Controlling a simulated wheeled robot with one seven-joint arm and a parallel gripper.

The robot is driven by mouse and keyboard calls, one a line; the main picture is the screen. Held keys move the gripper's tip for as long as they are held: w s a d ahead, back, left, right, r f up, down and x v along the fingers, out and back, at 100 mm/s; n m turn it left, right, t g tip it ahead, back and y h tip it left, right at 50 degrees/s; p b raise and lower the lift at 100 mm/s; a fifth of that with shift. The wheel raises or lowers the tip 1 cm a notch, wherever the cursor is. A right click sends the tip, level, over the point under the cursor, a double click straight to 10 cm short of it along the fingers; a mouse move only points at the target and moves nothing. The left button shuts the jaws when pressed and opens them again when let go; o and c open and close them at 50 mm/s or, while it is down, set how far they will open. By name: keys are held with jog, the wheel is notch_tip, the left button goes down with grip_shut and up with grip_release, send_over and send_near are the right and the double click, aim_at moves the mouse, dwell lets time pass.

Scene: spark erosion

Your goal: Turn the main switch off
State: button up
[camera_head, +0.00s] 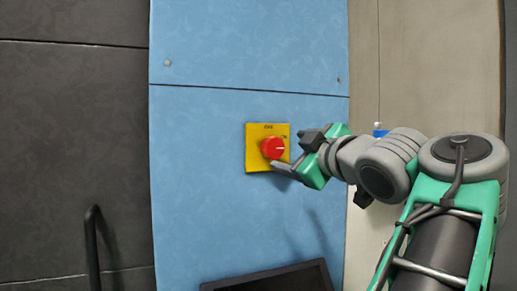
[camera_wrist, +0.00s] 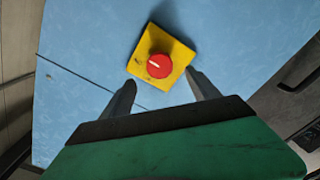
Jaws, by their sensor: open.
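The main switch is a red round knob (camera_head: 272,148) on a square yellow plate (camera_head: 253,161), fixed to a blue panel. Small lettering shows at the plate's top and right. A white mark on the knob points to the right in the head view. My gripper (camera_head: 288,150) is open and empty, just right of the knob, one finger above and one below. In the wrist view the red knob (camera_wrist: 159,65) lies beyond the gap between my fingertips (camera_wrist: 160,80). I see no finger touching the knob.
The blue panel (camera_head: 210,190) is flat and clear around the plate. A dark handle (camera_head: 93,245) stands at the lower left, and a dark screen-like box (camera_head: 270,280) is below.

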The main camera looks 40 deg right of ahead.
aim_at(276, 149)
jog(key=p+x, duration=0.1)
jog(key=x, duration=0.6)
jog(key=shift+w+d+p, duration=0.15)
jog(key=shift+w+p, duration=0.2)
jog(key=c, duration=1.4)
